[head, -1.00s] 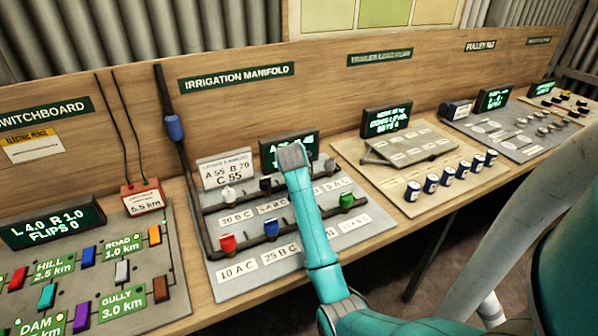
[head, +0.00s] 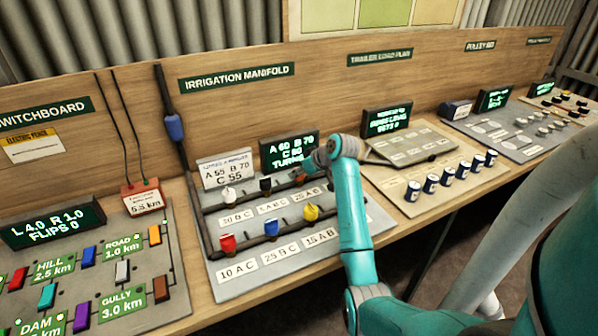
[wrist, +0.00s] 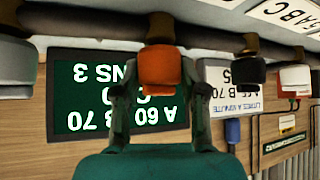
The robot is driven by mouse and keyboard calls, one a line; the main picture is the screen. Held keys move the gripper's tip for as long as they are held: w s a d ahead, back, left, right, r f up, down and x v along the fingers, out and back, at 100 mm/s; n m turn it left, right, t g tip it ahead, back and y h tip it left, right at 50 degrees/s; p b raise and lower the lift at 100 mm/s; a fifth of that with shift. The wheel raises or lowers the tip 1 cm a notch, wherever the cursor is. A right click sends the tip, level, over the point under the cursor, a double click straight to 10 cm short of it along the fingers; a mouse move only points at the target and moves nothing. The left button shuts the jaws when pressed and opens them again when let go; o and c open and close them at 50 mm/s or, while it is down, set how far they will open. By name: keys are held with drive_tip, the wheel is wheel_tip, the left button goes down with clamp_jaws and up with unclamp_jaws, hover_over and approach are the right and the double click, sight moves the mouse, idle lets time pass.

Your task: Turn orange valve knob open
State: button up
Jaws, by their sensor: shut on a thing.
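The orange valve knob (wrist: 160,70) is between my two fingers in the wrist view, on a dark pipe. My gripper (wrist: 158,88) is shut on it, a finger on each side. In the head view my gripper (head: 310,168) is at the back row of the irrigation manifold, right of the black knob (head: 265,184); only a bit of orange shows there. The manifold display (head: 289,150) reads A 60, B 70 and a C value; the wrist view shows it upside down with a 3 in its lower line. The card (head: 225,170) reads A 55 B 70 C 55.
A white knob (head: 228,194) is in the back row. Red (head: 227,243), blue (head: 271,228) and yellow (head: 311,212) knobs are in the front row. My arm hides the manifold's right end. The switchboard (head: 90,270) lies left, and a board with several small cans (head: 447,178) lies right.

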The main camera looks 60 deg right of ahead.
drive_tip(key=shift+n+y, duration=1.8)
drive_tip(key=shift+n, duration=0.5)
drive_tip(key=o, duration=1.1)
drive_tip(key=shift+f, duration=0.1)
drive_tip(key=shift+o, duration=0.2)
drive_tip(key=v, duration=1.2)
drive_tip(key=shift+d, duration=0.1)
